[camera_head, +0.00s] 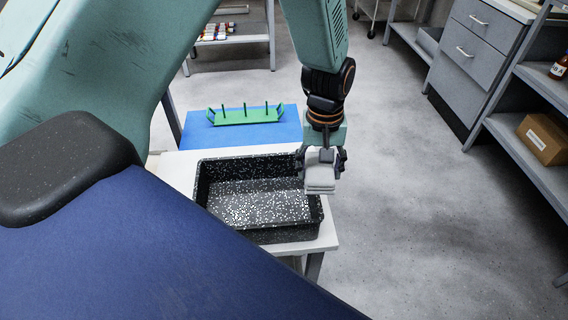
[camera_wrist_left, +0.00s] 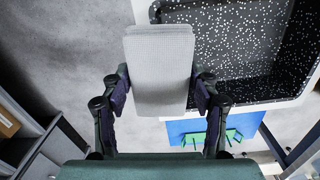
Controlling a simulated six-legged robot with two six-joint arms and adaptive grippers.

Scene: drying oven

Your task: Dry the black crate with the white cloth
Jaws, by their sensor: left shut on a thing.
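The black crate (camera_head: 260,232) with white speckles stands open on a white table. My left gripper (camera_head: 321,172) is shut on the folded white cloth (camera_head: 320,185), at the crate's right end. The cloth hangs below the fingers, near the right rim; I cannot tell if it touches the crate. In the left wrist view the cloth (camera_wrist_left: 160,70) sits between the two fingers, and the crate (camera_wrist_left: 240,40) lies beyond it to the right. White flecks cover the crate's inner floor. My right gripper is in neither view.
The white table (camera_head: 182,172) has little bare room around the crate. Behind it, a green rack with pegs (camera_head: 245,116) stands on a blue surface (camera_head: 215,133). Shelves with a cardboard box (camera_head: 545,138) and a drawer cabinet (camera_head: 470,60) stand at the right. The floor between is clear.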

